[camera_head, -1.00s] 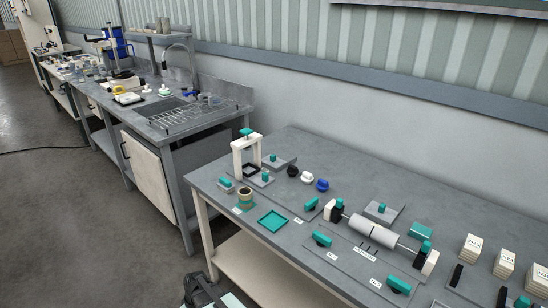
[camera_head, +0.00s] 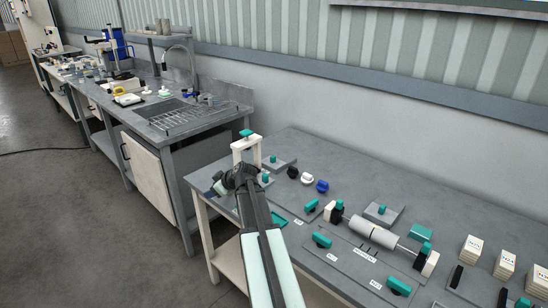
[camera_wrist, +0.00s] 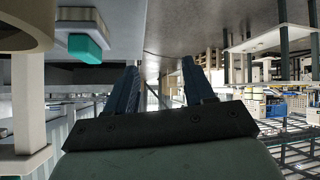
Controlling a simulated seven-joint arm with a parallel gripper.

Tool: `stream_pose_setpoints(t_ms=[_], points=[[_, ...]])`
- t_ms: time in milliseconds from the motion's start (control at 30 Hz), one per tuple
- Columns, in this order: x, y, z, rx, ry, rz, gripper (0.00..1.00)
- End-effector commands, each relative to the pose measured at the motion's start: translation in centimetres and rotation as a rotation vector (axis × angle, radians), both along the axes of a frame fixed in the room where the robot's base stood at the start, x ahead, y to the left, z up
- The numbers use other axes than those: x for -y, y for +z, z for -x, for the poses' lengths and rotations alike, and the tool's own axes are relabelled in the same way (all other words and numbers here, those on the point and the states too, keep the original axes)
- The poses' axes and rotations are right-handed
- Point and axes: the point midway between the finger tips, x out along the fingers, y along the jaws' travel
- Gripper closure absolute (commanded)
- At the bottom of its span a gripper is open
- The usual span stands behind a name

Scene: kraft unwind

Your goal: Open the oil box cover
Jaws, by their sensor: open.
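No part is clearly labelled as the oil box, so I cannot tell for certain which cover is meant. In the wrist view, a grey block with a teal knob (camera_wrist: 85,48) shows at the upper left, apart from my fingers. My gripper (camera_wrist: 160,72) is open, with nothing between its two fingers. In the head view my gripper (camera_head: 234,181) is at the table's left end, in front of the white frame (camera_head: 246,149). My arm and gripper hide the small parts there.
The grey table (camera_head: 330,165) also carries black, white and blue knobs (camera_head: 307,178), a white roller (camera_head: 372,231) and stacked cream blocks (camera_head: 468,248). A tan round rim (camera_wrist: 25,28) is close in the wrist view. A sink bench (camera_head: 185,120) stands at the left.

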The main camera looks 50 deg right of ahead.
Motion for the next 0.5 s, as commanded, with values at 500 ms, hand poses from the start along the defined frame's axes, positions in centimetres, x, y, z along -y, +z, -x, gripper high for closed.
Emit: stream_pose_setpoints(t_ms=[500], points=[[16.9,13.0,6.3,0.156,-0.154,0.093,0.47]])
